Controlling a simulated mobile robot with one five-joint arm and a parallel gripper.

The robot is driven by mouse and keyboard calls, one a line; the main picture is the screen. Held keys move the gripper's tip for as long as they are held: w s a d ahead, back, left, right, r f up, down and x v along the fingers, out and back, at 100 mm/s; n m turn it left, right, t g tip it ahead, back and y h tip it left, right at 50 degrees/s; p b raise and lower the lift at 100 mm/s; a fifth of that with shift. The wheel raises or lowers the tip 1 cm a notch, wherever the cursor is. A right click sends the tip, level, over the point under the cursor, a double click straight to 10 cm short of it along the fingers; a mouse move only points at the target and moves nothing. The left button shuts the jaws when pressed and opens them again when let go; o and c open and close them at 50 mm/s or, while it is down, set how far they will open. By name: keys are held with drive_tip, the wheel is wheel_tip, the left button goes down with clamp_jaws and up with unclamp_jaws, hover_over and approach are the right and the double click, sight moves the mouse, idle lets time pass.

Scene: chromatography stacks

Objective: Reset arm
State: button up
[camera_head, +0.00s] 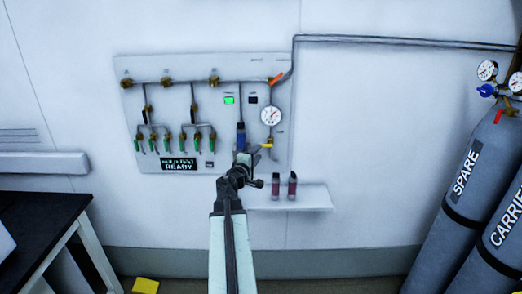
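My arm reaches up from the bottom middle toward the wall panel (134,101). My gripper (241,160) is in front of the panel's lower right part, just below a blue cylinder (241,138) mounted there in a vertical line. The gripper is small and dark here. I cannot tell whether its fingers are apart or closed, or whether they touch the cylinder. A yellow valve handle (266,146) sits just right of the gripper.
A shelf (315,197) at the panel's lower right bears two dark red cylinders (292,184). The panel has a gauge (270,116), a green light (229,100) and a "READY" display (179,165). Grey gas cylinders (463,185) stand right; a black-topped table (35,225) stands left.

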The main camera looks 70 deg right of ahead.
idle(0.4)
drive_tip(key=w+a+f+m+t+y+p, duration=0.1)
drive_tip(key=w+a+f+y, duration=0.25)
drive_tip(key=w+a, duration=0.65)
drive_tip(key=w+a+f+m+t+y+p, duration=0.1)
drive_tip(key=w+a+f+y+p, duration=0.15)
drive_tip(key=w+a+f, duration=0.7)
drive_tip(key=w+a+m+y, duration=0.1)
drive_tip(key=w+a+y, duration=0.35)
drive_tip(key=a, duration=0.95)
drive_tip(key=a+f+n+y, duration=0.1)
drive_tip(key=a+y, duration=0.1)
drive_tip(key=a, duration=1.1)
drive_tip(key=w+a+f+n+g+y+p, duration=0.1)
drive_tip(key=a+f+y, duration=0.1)
drive_tip(key=a, duration=1.1)
drive_tip(key=a+f+n+y+p, duration=0.1)
drive_tip(key=a+f+y, duration=0.1)
drive_tip(key=a, duration=1)
drive_tip(key=shift+w+a+g+y, duration=0.3)
drive_tip(key=shift+a+y, duration=0.1)
drive_tip(key=shift+y, duration=0.35)
